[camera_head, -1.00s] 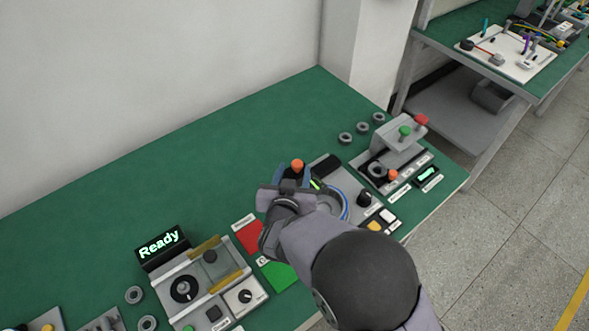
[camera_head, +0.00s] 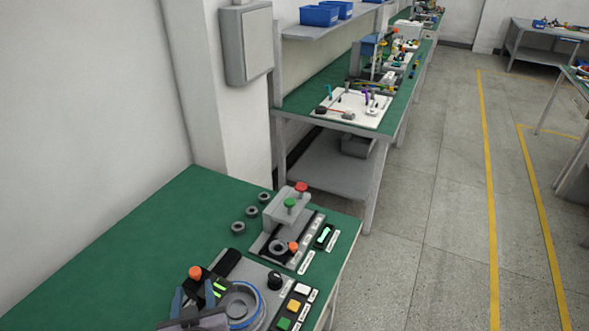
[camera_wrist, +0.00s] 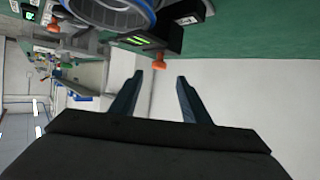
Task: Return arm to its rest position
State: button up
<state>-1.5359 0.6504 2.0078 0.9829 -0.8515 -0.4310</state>
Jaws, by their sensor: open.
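My gripper (camera_wrist: 160,80) shows in the wrist view with its two dark blue fingers apart and nothing between them. In the head view, part of my gripper (camera_head: 192,302) shows at the bottom edge, beside a station with a grey ring and blue rim (camera_head: 241,303) and an orange knob (camera_head: 195,272). In the wrist view the blue-rimmed ring (camera_wrist: 115,12) is at the top, and an orange knob (camera_wrist: 162,68) lies just beyond the fingertips. Most of my arm is outside the head view.
The green bench (camera_head: 150,240) carries a grey press-like station (camera_head: 287,208) with red and green knobs, and several small dark rings (camera_head: 238,227) beside it. Yellow, green and white buttons (camera_head: 293,307) sit near the right edge. A second bench (camera_head: 290,97) stands farther back. The left bench surface is clear.

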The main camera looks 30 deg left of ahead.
jog(key=w+d, duration=0.3)
jog(key=w, duration=0.1)
jog(key=w+d+m+g+h, duration=0.1)
jog(key=w+d, duration=0.2)
jog(key=w+d+h, duration=0.1)
jog(key=w+d, duration=0.2)
jog(key=w, duration=0.1)
jog(key=shift+w+f+m+g, duration=0.15)
jog(key=shift+w+m+g, duration=0.15)
jog(key=shift+w+m, duration=0.1)
jog(key=w+d+f+m+g+h, duration=0.1)
jog(key=w+d+m+g+h, duration=0.1)
jog(key=d, duration=1.2)
jog(key=w+d+f+m+g+h, duration=0.1)
jog(key=w+d+m+g+h, duration=0.15)
jog(key=d, duration=1.15)
jog(key=s+d+m+g+h, duration=0.1)
jog(key=s+d, duration=0.5)
jog(key=d, duration=0.2)
jog(key=s+d+m+g+h, duration=0.1)
jog(key=s+d+g+h, duration=0.1)
jog(key=s+d, duration=0.4)
jog(key=d, duration=0.3)
jog(key=shift+d+m, duration=0.2)
jog(key=shift+m, duration=0.15)
jog(key=shift+o, duration=0.4)
